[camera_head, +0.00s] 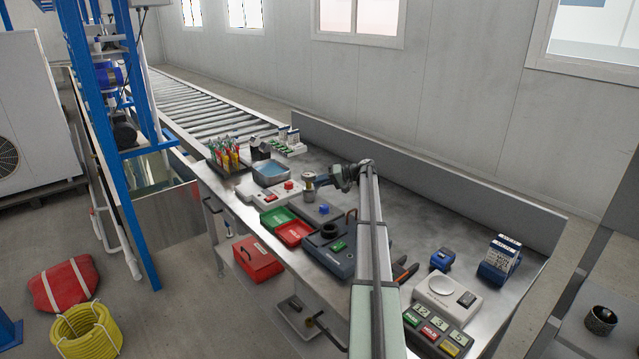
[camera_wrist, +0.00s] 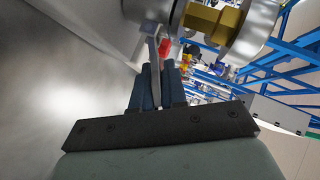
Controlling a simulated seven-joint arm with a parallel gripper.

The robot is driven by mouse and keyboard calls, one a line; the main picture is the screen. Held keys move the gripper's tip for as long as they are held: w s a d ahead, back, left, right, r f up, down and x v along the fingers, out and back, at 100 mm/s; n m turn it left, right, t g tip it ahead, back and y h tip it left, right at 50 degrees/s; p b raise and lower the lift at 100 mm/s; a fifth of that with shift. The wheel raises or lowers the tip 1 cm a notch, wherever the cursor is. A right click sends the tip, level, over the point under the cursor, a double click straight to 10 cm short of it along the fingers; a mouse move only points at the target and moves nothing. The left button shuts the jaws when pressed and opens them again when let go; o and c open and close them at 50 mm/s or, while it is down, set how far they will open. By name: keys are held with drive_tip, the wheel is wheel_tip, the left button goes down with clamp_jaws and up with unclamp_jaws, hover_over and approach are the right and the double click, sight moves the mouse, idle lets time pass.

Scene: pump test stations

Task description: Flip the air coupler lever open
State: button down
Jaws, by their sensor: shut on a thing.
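The air coupler (camera_head: 308,186) is a small metal cylinder with a brass-coloured part, standing upright on a grey base. In the wrist view, its silver and brass body (camera_wrist: 205,18) fills the top. A thin grey lever (camera_wrist: 153,48) comes down from it, with a red piece beside it. My gripper (camera_head: 320,184) reaches the coupler from the right. In the wrist view, my gripper's blue-grey fingers (camera_wrist: 155,82) are shut on the lever. The lever's lower part is between the fingers. The coupler's far side is hidden.
A blue-grey case (camera_head: 330,246) stands in front of the coupler. Green and red trays (camera_head: 293,233) lie left of it, and a metal basin (camera_head: 271,174) stands behind left. A scale (camera_head: 447,297) and button box (camera_head: 436,332) sit at the front right.

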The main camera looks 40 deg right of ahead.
idle(0.4)
drive_tip(key=shift+d+f+m+t+y, duration=0.3)
drive_tip(key=shift+f+m+t+y, duration=0.15)
drive_tip(key=shift+m+y, duration=0.35)
drive_tip(key=shift+f+m+t+y, duration=0.65)
drive_tip(key=shift+m+y, duration=0.25)
drive_tip(key=shift+y, duration=0.1)
drive_tip(key=c, duration=1.3)
unclamp_jaws()
drive_tip(key=shift+o, duration=0.2)
drive_tip(key=v, duration=1.4)
drive_tip(key=shift+f, duration=0.1)
drive_tip(key=shift+w+a, duration=0.1)
